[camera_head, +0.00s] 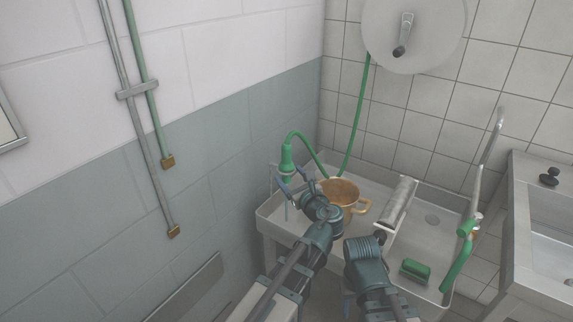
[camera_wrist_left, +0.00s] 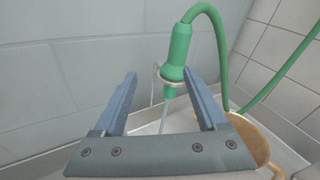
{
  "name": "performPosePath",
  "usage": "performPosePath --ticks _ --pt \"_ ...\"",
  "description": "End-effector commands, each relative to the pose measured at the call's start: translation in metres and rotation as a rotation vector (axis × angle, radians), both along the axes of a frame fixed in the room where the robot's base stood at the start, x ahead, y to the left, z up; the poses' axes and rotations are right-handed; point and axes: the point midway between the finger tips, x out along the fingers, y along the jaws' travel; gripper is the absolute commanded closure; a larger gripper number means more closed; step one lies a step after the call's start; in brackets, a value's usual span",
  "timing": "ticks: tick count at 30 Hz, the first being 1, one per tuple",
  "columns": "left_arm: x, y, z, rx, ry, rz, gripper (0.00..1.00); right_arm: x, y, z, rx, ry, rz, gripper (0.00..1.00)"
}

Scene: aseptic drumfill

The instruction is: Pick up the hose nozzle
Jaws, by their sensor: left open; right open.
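The hose nozzle (camera_head: 287,158) is green and hangs upright at the sink's left back corner, its green hose (camera_head: 322,166) arching from its top. In the left wrist view the nozzle (camera_wrist_left: 177,55) sits in a light wall holder (camera_wrist_left: 158,72), with a thin spout pointing down. My left gripper (camera_head: 289,180) is open, its blue fingers pointing at the nozzle. In the left wrist view the left gripper (camera_wrist_left: 160,77) has the nozzle's lower part nearer its right finger; contact cannot be told. My right gripper (camera_head: 347,304) is mostly hidden by its own wrist, low above the sink front.

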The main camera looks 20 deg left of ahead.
Motion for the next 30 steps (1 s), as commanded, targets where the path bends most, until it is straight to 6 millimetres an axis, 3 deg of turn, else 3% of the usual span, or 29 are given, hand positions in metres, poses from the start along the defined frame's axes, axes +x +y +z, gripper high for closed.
performPosePath --ticks 3,10,22,30 --pt "0.008 -0.018 0.017 0.163 0.026 -0.06 0.26 0.0 0.0 0.0 0.0 0.0 0.0 0.5" --pt "0.012 -0.024 0.024 0.242 0.038 -0.083 0.26 0.0 0.0 0.0 0.0 0.0 0.0 0.5" --pt "0.067 0.013 0.024 0.237 0.038 -0.079 0.26 0.0 0.0 0.0 0.0 0.0 0.0 0.5" --pt "0.082 0.024 0.024 0.236 0.037 -0.081 0.26 0.0 0.0 0.0 0.0 0.0 0.0 0.5"
